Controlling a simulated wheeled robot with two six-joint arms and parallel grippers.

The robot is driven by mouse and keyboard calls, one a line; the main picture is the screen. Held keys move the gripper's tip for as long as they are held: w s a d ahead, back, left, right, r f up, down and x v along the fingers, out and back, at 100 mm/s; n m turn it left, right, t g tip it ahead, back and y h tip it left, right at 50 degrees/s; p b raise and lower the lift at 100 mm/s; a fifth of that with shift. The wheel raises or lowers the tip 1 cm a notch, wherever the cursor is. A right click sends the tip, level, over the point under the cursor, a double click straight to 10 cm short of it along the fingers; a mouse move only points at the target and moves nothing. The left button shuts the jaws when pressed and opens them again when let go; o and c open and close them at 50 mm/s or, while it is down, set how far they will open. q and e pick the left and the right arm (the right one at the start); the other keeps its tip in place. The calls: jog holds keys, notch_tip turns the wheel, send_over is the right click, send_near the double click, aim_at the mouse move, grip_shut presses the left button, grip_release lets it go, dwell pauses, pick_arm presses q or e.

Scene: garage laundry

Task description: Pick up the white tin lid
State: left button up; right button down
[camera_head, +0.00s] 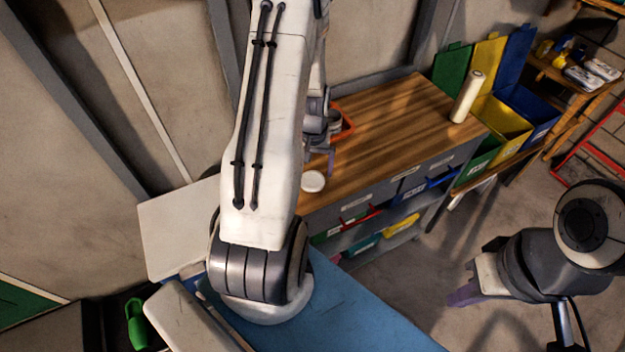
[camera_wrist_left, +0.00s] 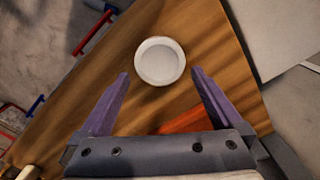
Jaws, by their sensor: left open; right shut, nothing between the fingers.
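The white tin lid (camera_head: 313,181) is a small round disc on the wooden top of the workbench (camera_head: 385,110), near its left front edge. In the left wrist view the lid (camera_wrist_left: 160,61) lies just beyond and between the fingertips, apart from them. My left gripper (camera_wrist_left: 161,76) is open and empty above the bench. In the head view my left arm hides most of this gripper (camera_head: 326,160). My right gripper (camera_head: 466,294) is shut and empty, over the floor at the lower right, far from the lid.
An orange container (camera_head: 346,122) stands on the bench behind my left gripper, and it shows under the gripper in the wrist view (camera_wrist_left: 186,121). A pale roll (camera_head: 467,97) stands at the bench's right end. Coloured bins (camera_head: 500,115) stand beyond it. The bench's middle is clear.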

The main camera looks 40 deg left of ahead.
aim_at(312, 178)
pick_arm(q)
jog(key=shift+f+p, duration=0.3)
jog(key=shift+f, duration=1.35)
jog(key=c, duration=1)
jog(key=shift+c, duration=0.2)
jog(key=shift+r, duration=0.15)
